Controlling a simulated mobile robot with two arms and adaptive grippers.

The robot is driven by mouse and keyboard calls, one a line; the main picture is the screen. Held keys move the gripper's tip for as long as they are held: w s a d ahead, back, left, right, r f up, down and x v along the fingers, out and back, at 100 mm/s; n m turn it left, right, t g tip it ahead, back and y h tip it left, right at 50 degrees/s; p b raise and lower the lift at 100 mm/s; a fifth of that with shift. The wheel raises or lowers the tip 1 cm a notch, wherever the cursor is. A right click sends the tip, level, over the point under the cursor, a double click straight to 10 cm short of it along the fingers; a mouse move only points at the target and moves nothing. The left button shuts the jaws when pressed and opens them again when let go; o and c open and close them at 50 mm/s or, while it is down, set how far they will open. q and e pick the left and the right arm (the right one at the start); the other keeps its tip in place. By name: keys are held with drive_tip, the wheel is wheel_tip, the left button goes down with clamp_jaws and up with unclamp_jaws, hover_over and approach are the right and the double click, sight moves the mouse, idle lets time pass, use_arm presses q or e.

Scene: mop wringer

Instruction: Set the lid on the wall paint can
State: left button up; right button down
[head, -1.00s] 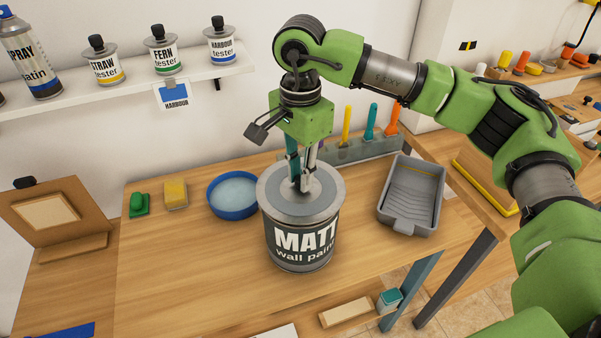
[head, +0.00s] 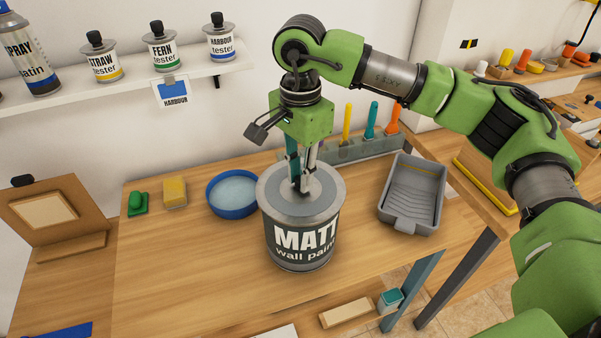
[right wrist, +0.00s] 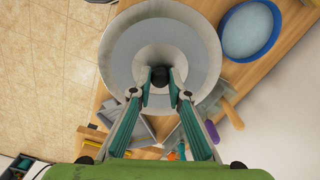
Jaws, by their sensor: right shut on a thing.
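The wall paint can (head: 300,242), dark-labelled with "MATT wall paint", stands upright on the wooden bench. The round grey lid (head: 275,195) lies level over the can's top, roughly centred within the rim; I cannot tell whether it is fully seated. My right gripper (head: 301,187) points straight down at the lid's middle. In the right wrist view, its fingertips (right wrist: 161,82) are shut on the lid's dark knob (right wrist: 160,76). The lid (right wrist: 192,58) also shows there as a grey disc. My left gripper is not in view.
A blue round dish (head: 234,210) stands left of the can, with a yellow sponge (head: 175,193) and green scrubber (head: 137,203) beyond. A grey paint tray (head: 410,220) stands to the right. Tester cans line the shelf (head: 130,77) above.

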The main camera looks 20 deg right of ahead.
drive_tip(key=shift+f+b, duration=0.25)
drive_tip(key=shift+b, duration=0.15)
idle(0.3)
drive_tip(key=c, duration=1.8)
unclamp_jaws()
drive_tip(key=shift+c, duration=0.2)
drive_tip(key=shift+r, duration=0.1)
drive_tip(key=shift+r+p, duration=1.9)
drive_tip(key=shift+r, duration=1.6)
drive_tip(key=shift+f, duration=0.1)
